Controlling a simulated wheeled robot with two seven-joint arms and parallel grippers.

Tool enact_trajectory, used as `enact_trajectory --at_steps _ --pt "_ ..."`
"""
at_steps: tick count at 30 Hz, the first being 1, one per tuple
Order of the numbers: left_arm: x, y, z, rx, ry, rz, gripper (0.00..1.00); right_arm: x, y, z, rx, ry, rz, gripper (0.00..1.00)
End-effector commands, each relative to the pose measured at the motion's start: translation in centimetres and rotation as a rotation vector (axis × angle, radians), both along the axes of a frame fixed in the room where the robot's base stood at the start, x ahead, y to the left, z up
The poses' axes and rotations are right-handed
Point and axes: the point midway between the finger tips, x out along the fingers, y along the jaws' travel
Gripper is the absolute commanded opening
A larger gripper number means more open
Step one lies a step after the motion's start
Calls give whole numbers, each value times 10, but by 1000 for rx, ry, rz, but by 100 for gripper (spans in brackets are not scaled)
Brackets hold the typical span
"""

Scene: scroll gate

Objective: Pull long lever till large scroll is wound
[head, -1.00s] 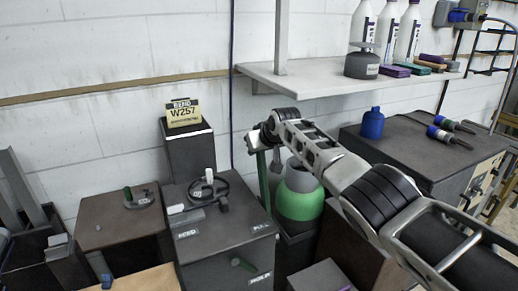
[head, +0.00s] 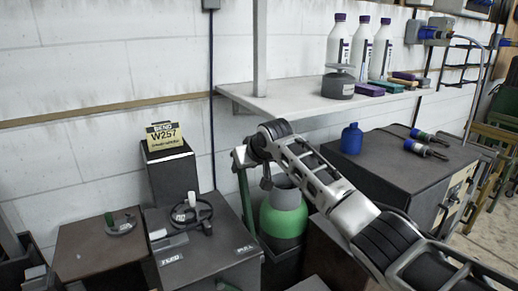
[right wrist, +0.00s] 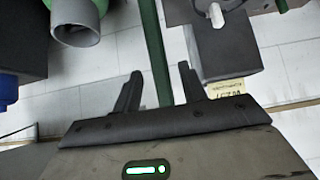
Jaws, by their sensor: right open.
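A long green bar (head: 245,197) stands upright beside the dark box marked FEED and PULL; it looks like the long lever. In the right wrist view the bar (right wrist: 154,50) runs between the two dark fingers of my right gripper (right wrist: 158,85). These fingers are open, with gaps on both sides of the bar; I cannot tell how deep it lies between them. In the head view my right gripper (head: 246,158) is at the bar's top end, partly hidden by its own wrist. I cannot make out a large scroll. My left gripper is out of view.
The dark box (head: 203,255) carries a black looped part with a white piece (head: 192,208). A W257 sign (head: 165,135) stands on a block behind. A green-and-grey container (head: 284,217) stands right of the bar. A shelf (head: 300,103) with bottles hangs above.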

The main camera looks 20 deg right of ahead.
Motion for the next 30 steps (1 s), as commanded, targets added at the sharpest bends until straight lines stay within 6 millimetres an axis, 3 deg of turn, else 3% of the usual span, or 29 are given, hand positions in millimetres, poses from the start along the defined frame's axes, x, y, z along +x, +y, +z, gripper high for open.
enact_trajectory --at_steps 15,30 --pt "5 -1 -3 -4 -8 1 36 -63 -16 65 1 -2 -1 42" --pt "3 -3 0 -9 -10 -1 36 -72 -17 71 0 2 1 42"
